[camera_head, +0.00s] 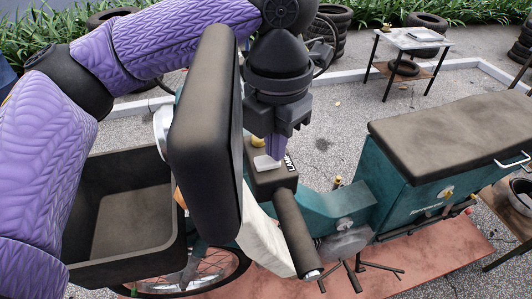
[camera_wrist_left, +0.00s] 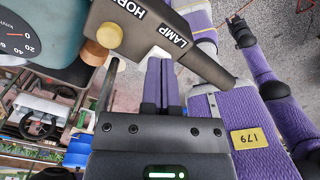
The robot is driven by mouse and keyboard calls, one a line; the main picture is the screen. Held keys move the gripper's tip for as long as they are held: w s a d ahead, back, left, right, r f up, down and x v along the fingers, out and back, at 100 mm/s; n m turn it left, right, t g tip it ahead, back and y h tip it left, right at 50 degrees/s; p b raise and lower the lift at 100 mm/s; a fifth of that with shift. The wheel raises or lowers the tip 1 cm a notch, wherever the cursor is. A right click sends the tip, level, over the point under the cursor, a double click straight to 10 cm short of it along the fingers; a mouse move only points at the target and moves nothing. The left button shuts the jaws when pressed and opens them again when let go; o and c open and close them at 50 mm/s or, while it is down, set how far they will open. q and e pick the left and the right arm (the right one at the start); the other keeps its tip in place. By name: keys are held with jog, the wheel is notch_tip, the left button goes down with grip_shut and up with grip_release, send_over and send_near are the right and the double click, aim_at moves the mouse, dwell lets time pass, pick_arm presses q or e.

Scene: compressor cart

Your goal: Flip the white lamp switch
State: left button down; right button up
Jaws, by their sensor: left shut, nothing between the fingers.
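The white lamp switch (camera_head: 266,163) sits on a dark handlebar control box (camera_head: 268,181) beside the LAMP lettering. My left gripper (camera_head: 275,148) points down with its purple fingers shut and empty. Its tips are right at the white switch in the head view; whether they touch it I cannot tell. In the left wrist view the shut fingers (camera_wrist_left: 161,83) lie beside the box (camera_wrist_left: 140,35), which reads HORN and LAMP. A white piece beside the fingers there looks like the switch, partly hidden. A far dark arm end (camera_wrist_left: 240,30) looks like my right gripper, too small to read.
A yellow knob (camera_head: 257,142) stands just behind the switch. A dark handlebar grip (camera_head: 296,232) extends below the box. The teal cart body with a dark padded seat (camera_head: 455,130) is to the right, and an open dark cargo box (camera_head: 125,220) to the left.

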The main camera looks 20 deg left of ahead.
pick_arm(q)
jog(key=shift+r+p, duration=2.05)
jog(key=shift+r, duration=1.25)
jog(key=shift+r, duration=0.1)
